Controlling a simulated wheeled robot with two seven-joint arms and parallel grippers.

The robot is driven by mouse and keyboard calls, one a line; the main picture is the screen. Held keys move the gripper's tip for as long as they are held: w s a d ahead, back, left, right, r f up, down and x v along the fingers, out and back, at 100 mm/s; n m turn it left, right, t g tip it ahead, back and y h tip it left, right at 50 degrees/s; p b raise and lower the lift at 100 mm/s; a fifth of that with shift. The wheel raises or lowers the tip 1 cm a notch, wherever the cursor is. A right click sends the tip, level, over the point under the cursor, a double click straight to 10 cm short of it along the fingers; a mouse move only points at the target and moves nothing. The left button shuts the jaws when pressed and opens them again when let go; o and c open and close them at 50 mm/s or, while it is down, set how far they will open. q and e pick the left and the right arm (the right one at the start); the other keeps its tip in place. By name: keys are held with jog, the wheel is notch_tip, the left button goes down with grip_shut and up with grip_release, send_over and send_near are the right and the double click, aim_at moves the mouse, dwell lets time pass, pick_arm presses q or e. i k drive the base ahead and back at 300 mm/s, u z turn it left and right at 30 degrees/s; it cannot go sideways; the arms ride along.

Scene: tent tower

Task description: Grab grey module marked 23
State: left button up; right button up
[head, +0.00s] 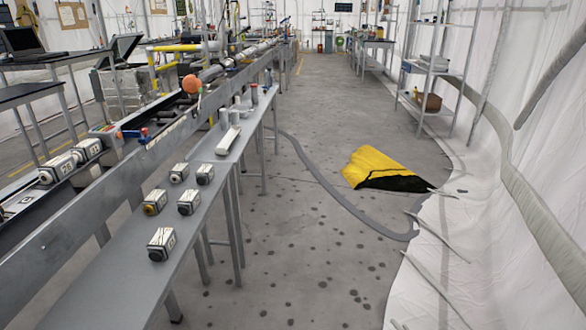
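Several small grey-white box modules with dark end faces stand on the narrow grey bench at left. The nearest module (161,244) is alone. Behind it are one with a yellowish round end (154,202), one beside it on the right (188,202), and two farther back, a left one (179,173) and a right one (204,174). Two more modules, a nearer one (57,169) and a farther one (88,150), sit on the rail line at the far left. The markings are too small to read surely, so I cannot tell which is 23. Neither gripper is in view.
The bench (110,290) runs beside a raised metal rail (60,235). The floor right of the bench is open, with a grey hose (330,190) and a yellow-black sheet (380,168). Shelves (432,70) stand by the tent wall.

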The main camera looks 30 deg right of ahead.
aim_at(204, 175)
jog(key=z, duration=0.4)
jog(key=k, duration=0.3)
jog(key=z, duration=1.3)
jog(key=i, duration=1.7)
jog(key=u, duration=1.15)
jog(key=i, duration=0.75)
jog(key=u, duration=0.65)
